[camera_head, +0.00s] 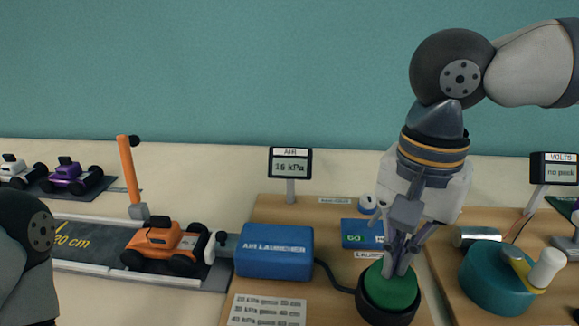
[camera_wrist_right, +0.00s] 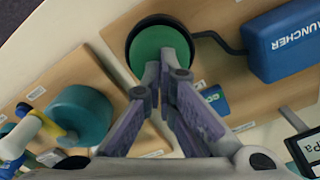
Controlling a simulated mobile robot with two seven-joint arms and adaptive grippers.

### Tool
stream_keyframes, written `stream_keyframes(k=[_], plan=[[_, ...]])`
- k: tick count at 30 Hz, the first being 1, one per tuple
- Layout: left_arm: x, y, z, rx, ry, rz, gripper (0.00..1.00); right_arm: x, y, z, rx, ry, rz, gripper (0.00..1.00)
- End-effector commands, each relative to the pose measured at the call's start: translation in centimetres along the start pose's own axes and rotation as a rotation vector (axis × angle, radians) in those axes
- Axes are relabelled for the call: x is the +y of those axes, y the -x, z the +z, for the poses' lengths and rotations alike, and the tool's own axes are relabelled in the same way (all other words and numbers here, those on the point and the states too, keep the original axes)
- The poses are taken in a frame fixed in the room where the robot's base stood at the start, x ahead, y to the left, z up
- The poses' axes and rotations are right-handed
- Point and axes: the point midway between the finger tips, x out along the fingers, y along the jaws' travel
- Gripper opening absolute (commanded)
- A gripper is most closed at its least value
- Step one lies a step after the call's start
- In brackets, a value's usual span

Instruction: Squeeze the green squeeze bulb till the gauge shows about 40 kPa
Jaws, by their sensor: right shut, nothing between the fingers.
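The green squeeze bulb (camera_head: 390,290) sits in a black round holder at the front right of the launcher board. It also shows in the right wrist view (camera_wrist_right: 158,45). My right gripper (camera_head: 398,270) points down with its fingertips shut at the top of the bulb, nothing between them; the fingertips (camera_wrist_right: 165,70) overlap the bulb's edge in the wrist view. Whether they press into it I cannot tell. The AIR gauge (camera_head: 290,165) reads 16 kPa. A black hose joins the bulb's holder to the blue air launcher (camera_head: 275,252). Only part of my left arm shows, its gripper out of frame.
An orange car (camera_head: 162,243) stands on the track left of the launcher, by an orange post (camera_head: 130,170). A printed card (camera_head: 266,312) lies at the front. A teal crank drum (camera_head: 495,278) and VOLTS display (camera_head: 555,169) stand to the right. Purple and white cars are far left.

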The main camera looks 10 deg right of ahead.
Motion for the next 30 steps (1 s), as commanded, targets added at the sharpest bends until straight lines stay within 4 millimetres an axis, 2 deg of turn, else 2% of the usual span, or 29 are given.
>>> stream_keyframes(k=[3,10,23,30], plan=[[0.0,0.0,0.0,-0.001,0.000,0.000,0.00,0.0,-0.6,0.0,-0.003,-0.001,0.003,0.00],[0.0,-0.1,0.0,-0.002,0.000,0.000,0.00,0.0,-0.5,0.0,-0.002,-0.001,0.003,0.00],[0.0,0.0,0.0,-0.001,0.000,0.000,0.00,0.0,2.9,0.0,-0.001,-0.001,0.002,0.00],[0.0,0.0,0.0,-0.001,0.000,0.000,0.00,0.0,3.0,0.0,-0.001,0.000,0.002,0.00]])
